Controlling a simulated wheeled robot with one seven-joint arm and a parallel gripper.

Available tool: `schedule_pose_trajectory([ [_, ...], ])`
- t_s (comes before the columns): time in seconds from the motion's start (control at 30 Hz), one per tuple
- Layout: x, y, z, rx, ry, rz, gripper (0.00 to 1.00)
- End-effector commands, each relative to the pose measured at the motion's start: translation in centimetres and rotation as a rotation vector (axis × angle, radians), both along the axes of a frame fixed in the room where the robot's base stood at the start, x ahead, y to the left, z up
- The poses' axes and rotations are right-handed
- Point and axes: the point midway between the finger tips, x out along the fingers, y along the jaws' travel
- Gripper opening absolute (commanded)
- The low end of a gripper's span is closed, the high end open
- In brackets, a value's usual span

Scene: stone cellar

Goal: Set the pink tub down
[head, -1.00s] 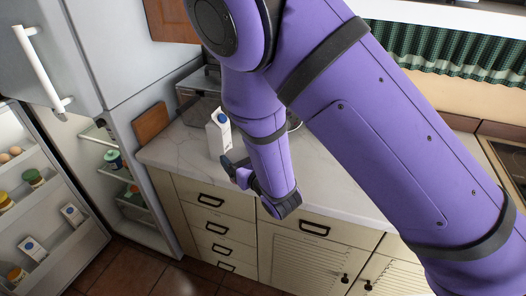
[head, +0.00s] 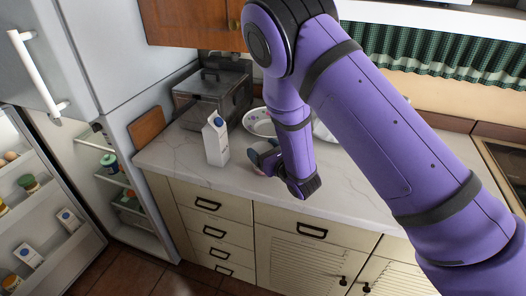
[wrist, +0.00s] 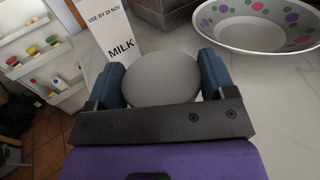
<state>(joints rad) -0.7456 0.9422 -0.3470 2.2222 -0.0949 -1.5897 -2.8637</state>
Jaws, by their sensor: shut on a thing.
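My gripper (wrist: 160,68) is shut on a round tub with a grey lid (wrist: 162,82), seen from above between the two blue fingers in the wrist view. The tub's side is mostly hidden there. In the head view my gripper (head: 266,157) is over the pale marble counter (head: 190,158), to the right of the milk carton. Only a small pinkish bit of the tub shows there. I cannot tell whether the tub touches the counter.
A milk carton (head: 215,139) stands just left of my gripper, close beyond the tub in the wrist view (wrist: 112,35). A dotted bowl (head: 258,122) sits behind, and a grey box (head: 212,95) stands at the back. The open fridge is at left.

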Motion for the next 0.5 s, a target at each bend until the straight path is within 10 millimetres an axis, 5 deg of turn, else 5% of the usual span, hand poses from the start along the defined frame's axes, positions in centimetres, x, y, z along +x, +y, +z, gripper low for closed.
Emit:
schedule_pose_trajectory([
  [0.4, -0.01, 0.01, -0.85, 0.0, -0.001, -0.001, 0.54],
  [0.43, 0.0, 0.01, -0.87, 0.0, -0.002, -0.001, 0.79],
  [0.5, 0.01, 0.01, -0.83, 0.001, -0.002, -0.001, 0.95],
])
